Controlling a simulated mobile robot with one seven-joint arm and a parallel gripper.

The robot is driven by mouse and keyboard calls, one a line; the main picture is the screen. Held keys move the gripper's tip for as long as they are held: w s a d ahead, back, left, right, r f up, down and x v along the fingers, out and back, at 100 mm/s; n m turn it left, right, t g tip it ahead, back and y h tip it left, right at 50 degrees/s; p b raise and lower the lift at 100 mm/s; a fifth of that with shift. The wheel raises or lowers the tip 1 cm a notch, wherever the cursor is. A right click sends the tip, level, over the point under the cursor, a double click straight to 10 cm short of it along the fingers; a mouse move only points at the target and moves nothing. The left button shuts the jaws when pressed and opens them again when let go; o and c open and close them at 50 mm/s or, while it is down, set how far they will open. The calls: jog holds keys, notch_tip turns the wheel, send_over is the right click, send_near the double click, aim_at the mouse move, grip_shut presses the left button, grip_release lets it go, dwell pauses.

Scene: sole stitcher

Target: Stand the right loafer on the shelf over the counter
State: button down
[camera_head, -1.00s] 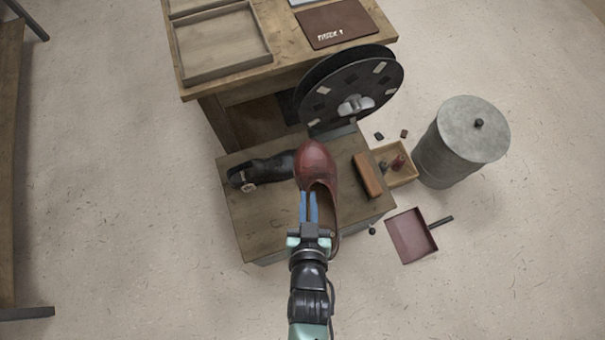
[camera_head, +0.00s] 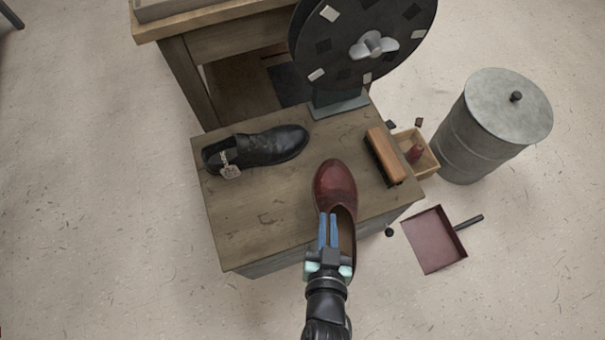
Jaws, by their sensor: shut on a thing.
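A dark red loafer (camera_head: 335,185) is in my gripper (camera_head: 328,232), toe pointing up the picture and opening facing the camera. The blue fingers are shut on the heel-side edge of its opening. The loafer appears over the front right part of a low wooden box top (camera_head: 255,215); I cannot tell whether it touches it. A black shoe (camera_head: 265,148) with a small metal tag lies on the same top, to the left and apart from the loafer. No shelf over a counter is clearly in view.
A brush (camera_head: 383,155) and a small wooden tray (camera_head: 428,160) are to the right, then a metal bin (camera_head: 480,140) and a red dustpan (camera_head: 433,240) on the floor. A wooden table (camera_head: 225,25) stands behind. The left floor is clear.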

aim_at(332, 161)
jog(key=f, duration=0.1)
jog(key=b, duration=0.1)
jog(key=f+b, duration=0.1)
jog(key=shift+d+f, duration=0.25)
jog(key=shift+f, duration=0.1)
jog(key=w, duration=0.5)
jog(key=w+d+b, duration=0.1)
jog(key=w, duration=0.5)
jog(key=w+d+b, duration=0.1)
jog(key=w, duration=0.5)
jog(key=shift+w+d, duration=0.15)
jog(key=f, duration=0.1)
jog(key=f+b, duration=0.2)
jog(key=shift+w+f, duration=0.25)
jog(key=shift+f, duration=0.05)
jog(key=shift+r, duration=0.1)
jog(key=c, duration=1.4)
grip_release()
jog(key=shift+s+f, duration=0.1)
jog(key=shift+f, duration=0.15)
jog(key=o, duration=0.4)
jog(key=shift+o, duration=0.2)
